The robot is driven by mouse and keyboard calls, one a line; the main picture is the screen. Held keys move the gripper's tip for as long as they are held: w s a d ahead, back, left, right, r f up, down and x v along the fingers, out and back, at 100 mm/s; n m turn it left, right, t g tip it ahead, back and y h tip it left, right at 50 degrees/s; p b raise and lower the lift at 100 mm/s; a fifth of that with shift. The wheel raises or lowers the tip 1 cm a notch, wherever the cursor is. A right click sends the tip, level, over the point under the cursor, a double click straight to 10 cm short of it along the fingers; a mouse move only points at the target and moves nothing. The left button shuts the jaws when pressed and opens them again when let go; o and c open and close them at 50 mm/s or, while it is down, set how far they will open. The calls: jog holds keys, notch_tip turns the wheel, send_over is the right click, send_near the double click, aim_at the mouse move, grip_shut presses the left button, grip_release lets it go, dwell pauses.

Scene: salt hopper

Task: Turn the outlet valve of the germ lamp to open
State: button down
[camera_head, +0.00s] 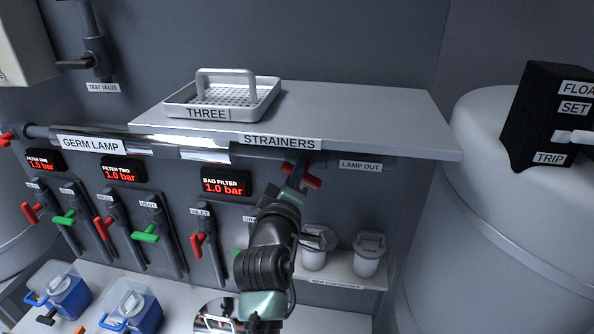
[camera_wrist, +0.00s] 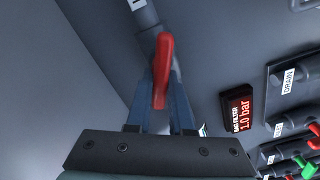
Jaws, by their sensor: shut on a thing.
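The germ lamp (camera_head: 182,140) is a horizontal tube under the shelf, with a "GERM LAMP" label (camera_head: 91,145) at its left. Its outlet valve has a red handle (camera_head: 313,182) beside the "LAMP OUT" label (camera_head: 360,166). My gripper (camera_head: 299,172) reaches up to this valve from below and is shut on the red handle. In the wrist view the red handle (camera_wrist: 163,62) stands between the two blue-grey fingers (camera_wrist: 162,95). The fingers and arm hide part of the valve in the head view.
The shelf (camera_head: 370,110) overhangs just above my gripper and bears a white strainer tray (camera_head: 218,112). Several red and green valve handles line the wall at left, below pressure displays (camera_head: 227,186). White cartridges (camera_head: 368,258) stand on a low shelf. A large tank (camera_head: 480,220) is at right.

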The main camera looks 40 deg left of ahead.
jog(key=n, duration=0.5)
jog(key=shift+f+p, duration=0.25)
jog(key=shift+p, duration=0.1)
dwell(0.4)
jog(key=c, duration=0.8)
grip_release()
jog(key=shift+s, duration=0.1)
jog(key=b+v, duration=0.4)
jog(key=v, duration=0.9)
jog(key=shift+b, duration=0.35)
jog(key=shift+f, duration=0.1)
